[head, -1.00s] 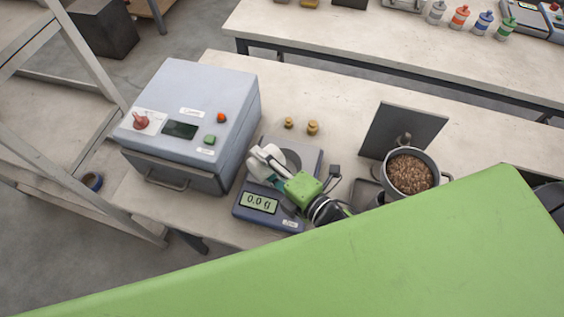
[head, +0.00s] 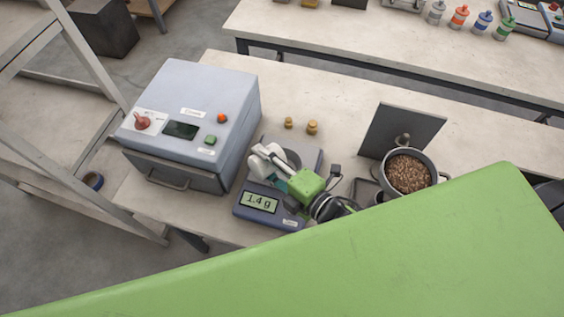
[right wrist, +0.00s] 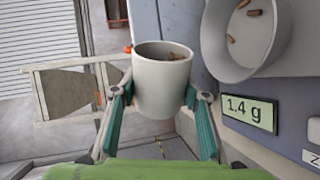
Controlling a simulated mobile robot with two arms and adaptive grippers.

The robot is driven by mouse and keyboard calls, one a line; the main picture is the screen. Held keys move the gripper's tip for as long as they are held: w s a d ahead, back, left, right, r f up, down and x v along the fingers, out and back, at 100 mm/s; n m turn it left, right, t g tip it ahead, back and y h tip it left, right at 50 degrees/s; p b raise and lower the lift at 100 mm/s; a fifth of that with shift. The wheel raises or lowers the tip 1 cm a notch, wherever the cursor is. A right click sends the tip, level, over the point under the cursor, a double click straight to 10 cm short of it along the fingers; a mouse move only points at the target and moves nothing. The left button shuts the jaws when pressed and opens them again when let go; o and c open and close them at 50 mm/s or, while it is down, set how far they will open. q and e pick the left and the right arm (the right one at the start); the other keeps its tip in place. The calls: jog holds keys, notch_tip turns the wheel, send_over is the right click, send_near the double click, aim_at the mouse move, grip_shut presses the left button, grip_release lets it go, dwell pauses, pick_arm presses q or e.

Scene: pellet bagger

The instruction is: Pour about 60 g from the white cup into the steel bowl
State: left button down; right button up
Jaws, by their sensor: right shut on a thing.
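The white cup (right wrist: 162,85) is between the teal fingers of my right gripper (right wrist: 160,108), which is shut on it. Brown pellets show inside near its rim. The steel bowl (right wrist: 282,40) is to the right of the cup in the right wrist view, with a few pellets in it. The bowl stands on the scale (head: 284,222), whose display (right wrist: 249,115) reads 1.4 g. In the head view my right gripper (head: 272,170) is over the scale's left side and partly hides the bowl (head: 293,158). My left gripper is not in view.
A grey machine (head: 190,120) stands close left of the scale. Two small brass weights (head: 312,127) stand behind it. A pot of brown pellets (head: 436,172) and a dark upright panel (head: 385,128) are to the right. The bench behind the weights is clear.

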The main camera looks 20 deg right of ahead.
jog(key=shift+r, duration=0.15)
jog(key=shift+w+d+f+m+y, duration=0.25)
jog(key=shift+f+m+y, duration=0.2)
jog(key=shift+m, duration=0.35)
dwell(1.5)
jog(key=shift+w+d+r+m+y+p, duration=0.1)
jog(key=shift+d+r+m+y+p, duration=0.15)
jog(key=shift+d+m+p, duration=0.45)
dwell(2.8)
jog(key=shift+a, duration=0.25)
